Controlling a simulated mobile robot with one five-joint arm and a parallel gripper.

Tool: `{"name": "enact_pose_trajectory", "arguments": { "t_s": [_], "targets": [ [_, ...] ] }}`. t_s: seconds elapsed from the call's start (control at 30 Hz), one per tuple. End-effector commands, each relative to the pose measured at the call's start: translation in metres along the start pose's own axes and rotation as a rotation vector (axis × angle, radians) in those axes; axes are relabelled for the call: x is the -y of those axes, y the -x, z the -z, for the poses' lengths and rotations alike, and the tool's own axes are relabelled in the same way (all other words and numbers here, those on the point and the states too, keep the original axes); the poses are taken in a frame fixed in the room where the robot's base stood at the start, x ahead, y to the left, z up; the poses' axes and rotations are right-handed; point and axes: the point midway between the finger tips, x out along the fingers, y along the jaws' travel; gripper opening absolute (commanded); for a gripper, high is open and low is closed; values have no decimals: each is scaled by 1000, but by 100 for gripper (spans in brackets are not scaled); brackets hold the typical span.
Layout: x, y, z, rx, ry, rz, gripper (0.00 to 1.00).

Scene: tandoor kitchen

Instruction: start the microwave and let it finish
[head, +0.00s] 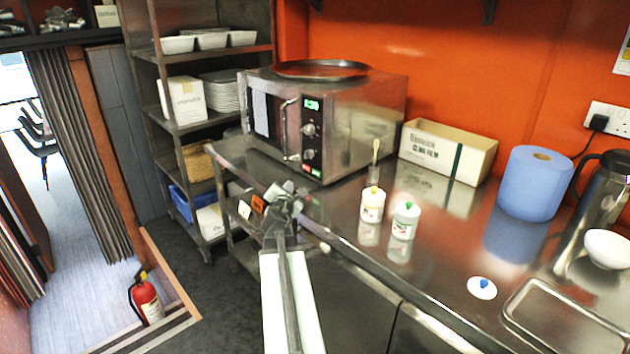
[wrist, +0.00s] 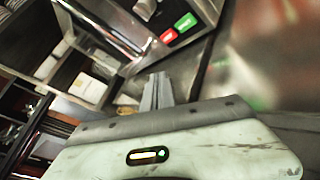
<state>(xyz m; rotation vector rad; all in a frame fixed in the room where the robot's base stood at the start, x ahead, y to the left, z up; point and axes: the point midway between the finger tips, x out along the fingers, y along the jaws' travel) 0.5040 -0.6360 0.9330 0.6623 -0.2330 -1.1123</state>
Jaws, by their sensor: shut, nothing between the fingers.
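The steel microwave (head: 355,125) stands on the steel counter's left end, with its door shut and a vertical handle. Its green display (head: 311,104) is lit, the digits too small to read surely. Two knobs sit below it. In the wrist view, a red button (wrist: 168,36) and a green button (wrist: 186,22) show at the bottom of the microwave's front panel. My gripper (head: 283,197) is shut and empty, in front of and below the microwave, apart from it. In the wrist view, its fingers (wrist: 158,88) point toward the panel, below the buttons.
A round tray (head: 320,69) lies on top of the microwave. Two small bottles (head: 372,204) stand on the counter to its right, near a cardboard box (head: 447,152) and a blue paper roll (head: 535,183). A shelf rack (head: 160,75) stands at left.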

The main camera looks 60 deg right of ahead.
Motion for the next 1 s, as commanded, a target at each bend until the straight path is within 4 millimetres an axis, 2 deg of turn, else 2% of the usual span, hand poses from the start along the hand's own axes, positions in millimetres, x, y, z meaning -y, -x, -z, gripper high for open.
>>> {"name": "enact_pose_trajectory", "arguments": {
  "t_s": [0.43,1.0],
  "targets": [
    [2,-5,-4,1,10,-3,0],
    [38,-57,-41,0,6,-4,0]
  ]
}}
